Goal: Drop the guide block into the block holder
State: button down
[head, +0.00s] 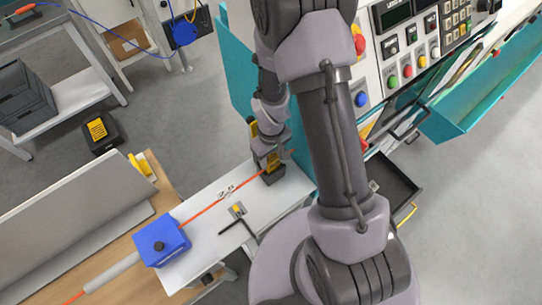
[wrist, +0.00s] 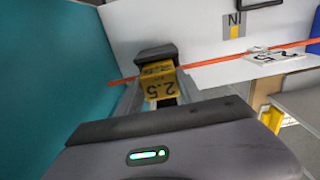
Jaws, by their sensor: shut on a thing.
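The guide block (wrist: 158,78) is yellow with a black "2.5" on it, between my gripper's fingers in the wrist view. My gripper (head: 270,157) is shut on it, low over the white bench top. A dark grey holder-like piece (wrist: 155,53) is right at the block's far end; it also shows under my gripper in the head view (head: 273,174). I take it for the block holder. I cannot tell whether the block is in it or just above it. My fingers (wrist: 160,92) partly cover the block. An orange cable (wrist: 210,60) runs past the block.
A blue box (head: 162,242) sits on the cable line at the bench's left end. A white "2.5" tag (wrist: 276,54) lies by the cable. A teal panel (wrist: 70,70) stands close on the left in the wrist view. A control panel (head: 415,50) is behind.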

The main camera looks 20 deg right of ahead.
jog(key=shift+f+b, duration=0.75)
jog(key=shift+f, duration=0.1)
jog(key=c, duration=0.7)
grip_release()
notch_tip(320, 180, up, 18)
jog(key=shift+f+p, duration=0.2)
jog(key=shift+p, duration=1.05)
